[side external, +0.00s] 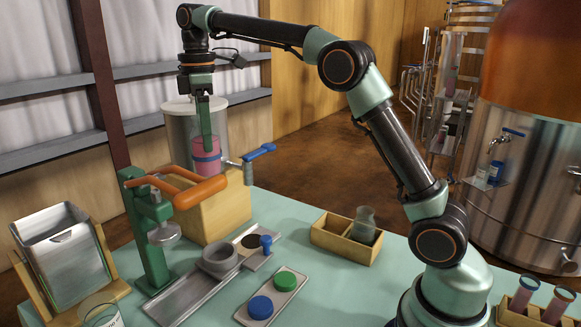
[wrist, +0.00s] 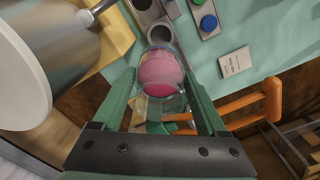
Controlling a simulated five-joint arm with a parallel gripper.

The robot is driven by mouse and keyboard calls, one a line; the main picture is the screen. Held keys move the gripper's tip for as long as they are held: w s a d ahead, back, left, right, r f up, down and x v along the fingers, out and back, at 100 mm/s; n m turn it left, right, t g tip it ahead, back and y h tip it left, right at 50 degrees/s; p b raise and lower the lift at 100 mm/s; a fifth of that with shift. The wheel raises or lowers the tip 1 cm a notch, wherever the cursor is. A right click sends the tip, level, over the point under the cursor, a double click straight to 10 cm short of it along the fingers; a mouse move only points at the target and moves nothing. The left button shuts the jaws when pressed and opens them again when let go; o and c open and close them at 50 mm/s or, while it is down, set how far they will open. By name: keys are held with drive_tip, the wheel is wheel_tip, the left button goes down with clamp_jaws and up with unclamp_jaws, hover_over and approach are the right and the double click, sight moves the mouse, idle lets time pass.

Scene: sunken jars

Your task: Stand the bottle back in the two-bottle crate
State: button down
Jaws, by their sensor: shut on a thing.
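My gripper (side external: 207,142) is shut on a clear bottle with pink contents (side external: 207,165), held high in front of the clear tank. A bluish band shows around the bottle in the side view. In the wrist view the bottle (wrist: 160,72) sits between the two green fingers (wrist: 163,105), its pink contents seen as a round patch. The two-bottle crate (side external: 336,247) is a low wooden box on the table, right of centre. Its right compartment holds an empty-looking glass bottle (side external: 365,222); its left compartment looks empty.
A clear tank (side external: 180,128) with a blue-handled tap (side external: 260,152) stands on a wooden box (side external: 222,215). A green press with orange handles (side external: 150,235) stands left. A metal tray with a grey cup (side external: 219,260) and a tray with green and blue discs (side external: 272,298) lie in front.

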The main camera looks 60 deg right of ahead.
drive_tip(key=shift+r, duration=0.5)
drive_tip(key=shift+d+r, duration=0.15)
drive_tip(key=shift+r, duration=0.05)
drive_tip(key=shift+s+d, duration=0.25)
drive_tip(key=shift+d, duration=0.5)
drive_tip(key=s+d+m, duration=0.2)
drive_tip(key=s+d, duration=0.7)
drive_tip(key=d, duration=0.3)
drive_tip(key=s+d+m, duration=0.3)
drive_tip(key=s+d, duration=0.6)
drive_tip(key=d, duration=0.3)
wheel_tip(320, 180, down, 26)
drive_tip(key=shift+w+a+n, duration=0.2)
drive_tip(key=shift+w+n, duration=0.05)
drive_tip(key=shift+n, duration=0.05)
drive_tip(key=shift+f, duration=0.55)
unclamp_jaws()
